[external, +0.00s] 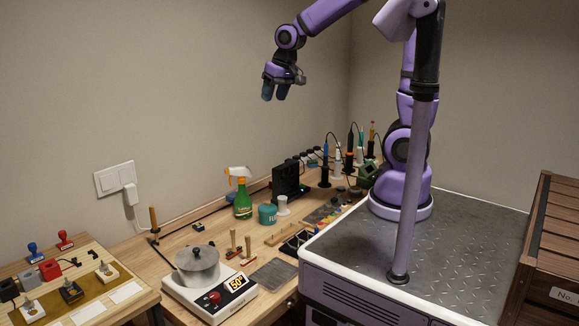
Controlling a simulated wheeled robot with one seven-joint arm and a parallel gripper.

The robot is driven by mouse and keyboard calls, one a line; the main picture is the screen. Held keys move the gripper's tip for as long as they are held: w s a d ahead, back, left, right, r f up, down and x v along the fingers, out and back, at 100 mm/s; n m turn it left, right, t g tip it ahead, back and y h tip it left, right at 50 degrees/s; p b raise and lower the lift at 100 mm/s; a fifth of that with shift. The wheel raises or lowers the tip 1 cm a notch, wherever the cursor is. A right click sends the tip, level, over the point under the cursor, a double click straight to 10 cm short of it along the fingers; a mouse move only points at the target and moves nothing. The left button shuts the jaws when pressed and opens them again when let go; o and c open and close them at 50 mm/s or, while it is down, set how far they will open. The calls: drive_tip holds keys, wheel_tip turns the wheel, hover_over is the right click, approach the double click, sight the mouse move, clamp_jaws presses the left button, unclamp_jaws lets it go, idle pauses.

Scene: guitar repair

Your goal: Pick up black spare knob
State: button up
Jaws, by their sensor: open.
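My gripper (275,95) hangs high above the workbench (182,241) in the external view, in front of the wall. Its two dark blue fingertips point down and stand apart with nothing between them. I cannot single out the black spare knob for certain. Several small dark round pieces (341,189) lie at the right of the bench beside the robot's platform, too small to identify. More small dark items (307,157) stand in a row at the back of the bench.
A pot (198,265) sits on a hot plate (211,298). A green spray bottle (242,200), a teal jar (267,214) and a black box (287,181) stand behind. Upright tools (325,174) crowd the far right. A side table (88,315) holds stamps and blocks.

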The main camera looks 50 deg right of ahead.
drive_tip(key=w+a+f+g, duration=0.1)
drive_tip(key=w+a+f, duration=0.6)
drive_tip(key=f, duration=0.2)
drive_tip(key=m+g+h, duration=0.1)
hover_over(211, 242)
drive_tip(key=f, duration=2)
drive_tip(key=s+a+f, duration=0.1)
drive_tip(key=f, duration=1)
drive_tip(key=shift+w+d+f, duration=0.15)
drive_tip(key=shift+f, duration=0.9)
drive_tip(key=shift+w+d+f, duration=0.1)
drive_tip(key=shift+d+f, duration=0.1)
drive_tip(key=shift+f, duration=0.9)
drive_tip(key=shift+w+d+f, duration=0.15)
drive_tip(key=shift+f, duration=0.9)
clamp_jaws()
